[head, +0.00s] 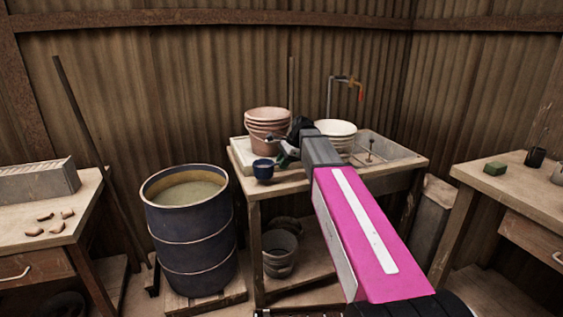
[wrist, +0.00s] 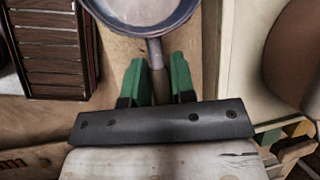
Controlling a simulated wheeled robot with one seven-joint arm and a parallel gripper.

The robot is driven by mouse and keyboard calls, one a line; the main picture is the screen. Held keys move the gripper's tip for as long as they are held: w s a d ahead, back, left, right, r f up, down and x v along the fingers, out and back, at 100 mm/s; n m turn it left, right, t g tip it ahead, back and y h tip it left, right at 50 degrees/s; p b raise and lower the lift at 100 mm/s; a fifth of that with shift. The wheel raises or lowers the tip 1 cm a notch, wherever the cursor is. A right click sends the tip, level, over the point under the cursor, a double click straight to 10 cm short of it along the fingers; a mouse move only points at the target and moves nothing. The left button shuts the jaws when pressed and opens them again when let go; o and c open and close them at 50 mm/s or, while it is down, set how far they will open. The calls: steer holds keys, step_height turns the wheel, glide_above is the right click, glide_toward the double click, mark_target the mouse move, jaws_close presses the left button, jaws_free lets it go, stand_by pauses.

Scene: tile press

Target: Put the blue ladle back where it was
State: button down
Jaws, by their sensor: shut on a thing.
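The blue ladle (head: 263,169) shows in the head view as a small dark blue cup at the left end of the sink table (head: 340,185). In the wrist view its round bowl (wrist: 145,8) is at the top, cut off by the frame edge. Its thin grey handle (wrist: 155,52) runs down between the green fingers of my gripper (wrist: 158,78). My gripper is shut on the handle; in the head view it (head: 283,155) is partly hidden by my arm. I cannot tell whether the bowl touches the tabletop.
Stacked terracotta pots (head: 268,122) stand on a pale board (head: 241,155) close behind the ladle. White bowls (head: 336,129) and a sink (head: 385,150) lie right. A blue barrel (head: 190,240) stands left of the table. A slatted wooden thing (wrist: 50,50) shows in the wrist view.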

steer(key=shift+f, duration=1.65)
steer(key=shift+f, duration=0.1)
steer(key=c, duration=1)
jaws_free()
steer(key=shift+o, duration=0.2)
steer(key=v, duration=1.2)
steer(key=shift+s, duration=0.1)
